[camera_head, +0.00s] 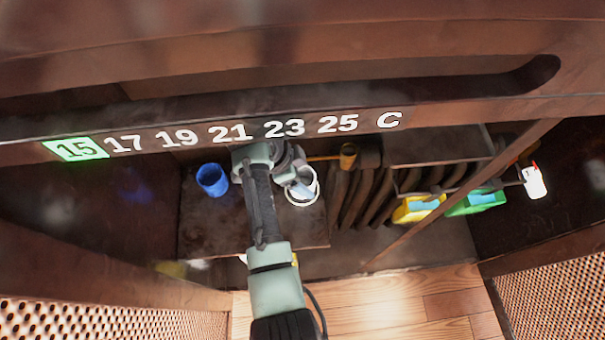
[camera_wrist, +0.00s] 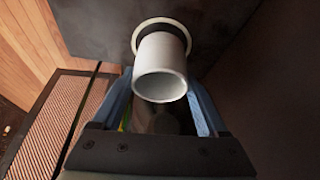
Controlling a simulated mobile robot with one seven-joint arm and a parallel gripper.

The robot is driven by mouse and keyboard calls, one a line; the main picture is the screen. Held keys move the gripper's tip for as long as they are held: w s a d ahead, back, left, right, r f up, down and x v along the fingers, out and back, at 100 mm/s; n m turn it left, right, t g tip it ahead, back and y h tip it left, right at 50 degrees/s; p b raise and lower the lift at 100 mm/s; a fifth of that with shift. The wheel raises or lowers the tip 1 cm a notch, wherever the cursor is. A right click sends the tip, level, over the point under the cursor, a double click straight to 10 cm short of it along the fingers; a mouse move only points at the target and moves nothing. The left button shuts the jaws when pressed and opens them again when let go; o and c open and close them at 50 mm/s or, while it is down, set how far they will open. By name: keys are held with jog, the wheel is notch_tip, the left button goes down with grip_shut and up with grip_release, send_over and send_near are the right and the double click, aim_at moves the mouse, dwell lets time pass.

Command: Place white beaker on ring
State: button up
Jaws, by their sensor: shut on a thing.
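The white beaker (camera_wrist: 162,65) is between the blue fingers of my gripper (camera_wrist: 160,82) in the wrist view, its open mouth facing the camera. The gripper is shut on it. The pale ring (camera_wrist: 138,36) shows behind the beaker's far end, on a dark surface. In the head view the beaker (camera_head: 302,188) is at my gripper (camera_head: 288,170), over the white ring (camera_head: 316,194) on the dark shelf. The beaker hides much of the ring. I cannot tell whether the beaker touches the shelf.
A blue cup (camera_head: 212,180) stands on the dark shelf (camera_head: 215,230) to the left. Yellow (camera_head: 408,212) and green (camera_head: 474,204) containers lie farther right. A numbered beam (camera_head: 150,140) crosses above the shelf.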

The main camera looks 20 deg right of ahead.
jog(key=o, duration=1.4)
jog(key=shift+r, duration=0.3)
jog(key=p+v, duration=0.3)
jog(key=v, duration=0.9)
jog(key=shift+r, duration=0.35)
